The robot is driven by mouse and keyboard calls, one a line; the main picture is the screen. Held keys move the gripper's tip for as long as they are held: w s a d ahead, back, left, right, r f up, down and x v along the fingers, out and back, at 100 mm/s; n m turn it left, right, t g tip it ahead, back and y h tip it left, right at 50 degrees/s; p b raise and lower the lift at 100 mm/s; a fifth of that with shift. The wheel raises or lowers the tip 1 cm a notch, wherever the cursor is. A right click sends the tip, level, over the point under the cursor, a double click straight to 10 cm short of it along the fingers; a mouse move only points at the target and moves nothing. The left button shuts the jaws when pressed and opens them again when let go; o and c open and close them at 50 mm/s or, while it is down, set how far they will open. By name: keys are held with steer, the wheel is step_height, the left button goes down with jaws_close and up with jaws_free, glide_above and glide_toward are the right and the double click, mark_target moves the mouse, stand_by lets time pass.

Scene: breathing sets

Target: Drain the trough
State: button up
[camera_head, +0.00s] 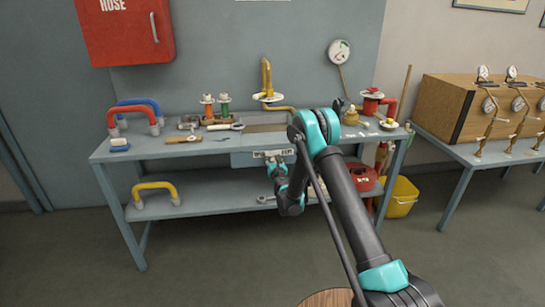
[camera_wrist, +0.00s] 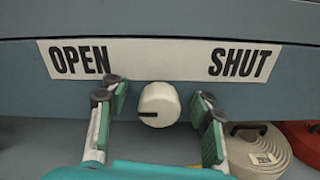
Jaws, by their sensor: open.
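A white round knob (camera_wrist: 159,104) sits below a white label (camera_wrist: 160,61) reading OPEN on the left and SHUT on the right. The knob's black mark points left, on the OPEN side. My gripper (camera_wrist: 157,108) is open, with one green-padded finger on each side of the knob and a visible gap to both. In the head view my gripper (camera_head: 277,168) is at the bench front, just under the label (camera_head: 272,153). The trough (camera_head: 266,127) appears as a dark recess in the bench top below a brass tap (camera_head: 267,80); my arm partly covers it, and its contents cannot be told.
The blue-grey bench (camera_head: 160,147) has a lower shelf with a yellow-handled piece (camera_head: 156,189). Rolled hoses, one pale (camera_wrist: 258,152) and one red (camera_wrist: 303,143), lie behind my right finger. A yellow bucket (camera_head: 401,198) stands at the right. The floor in front is clear.

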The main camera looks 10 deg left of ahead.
steer(key=shift+c, duration=0.6)
jaws_close()
steer(key=shift+m, duration=0.3)
steer(key=m, duration=0.7)
steer(key=shift+d+f, duration=0.1)
steer(key=shift+m, duration=0.4)
